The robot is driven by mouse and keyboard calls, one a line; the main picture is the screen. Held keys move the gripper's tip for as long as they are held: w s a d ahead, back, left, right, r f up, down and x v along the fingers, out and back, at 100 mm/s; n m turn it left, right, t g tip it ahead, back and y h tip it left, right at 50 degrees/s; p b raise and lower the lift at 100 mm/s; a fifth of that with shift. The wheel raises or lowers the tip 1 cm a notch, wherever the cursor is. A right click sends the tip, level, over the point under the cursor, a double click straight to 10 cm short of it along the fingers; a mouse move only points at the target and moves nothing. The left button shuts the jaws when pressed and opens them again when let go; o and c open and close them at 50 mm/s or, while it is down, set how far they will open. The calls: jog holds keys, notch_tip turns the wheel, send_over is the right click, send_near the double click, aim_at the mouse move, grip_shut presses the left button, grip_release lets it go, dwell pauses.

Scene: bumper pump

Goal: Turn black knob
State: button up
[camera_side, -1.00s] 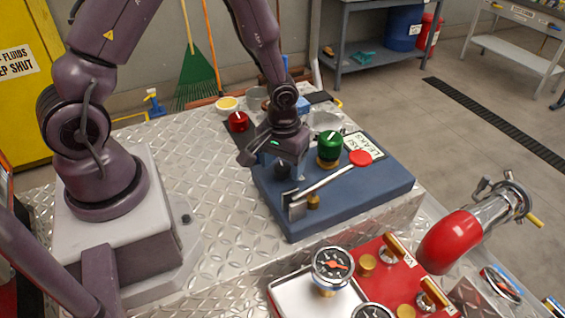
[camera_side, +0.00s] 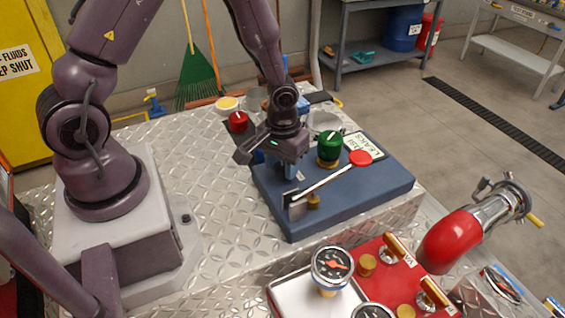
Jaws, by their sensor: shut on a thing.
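My gripper (camera_side: 287,167) points down over the back left part of the blue panel block. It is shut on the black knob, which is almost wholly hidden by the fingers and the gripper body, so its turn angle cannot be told. A green knob (camera_side: 330,144) on a brass base stands just right of the gripper. A red knob (camera_side: 238,121) is left of and behind it.
The blue block (camera_side: 350,205) also bears a lever with a red round end (camera_side: 360,158) and a sign. Gauges (camera_side: 331,264) and a red valve panel (camera_side: 385,275) are in front. The diamond-plate bench (camera_side: 200,205) is clear on the left.

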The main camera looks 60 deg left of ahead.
aim_at(282, 166)
jog(key=m, duration=1.4)
jog(key=shift+m, duration=0.4)
dwell(0.4)
jog(key=o, duration=0.9)
notch_tip(282, 166, up, 13)
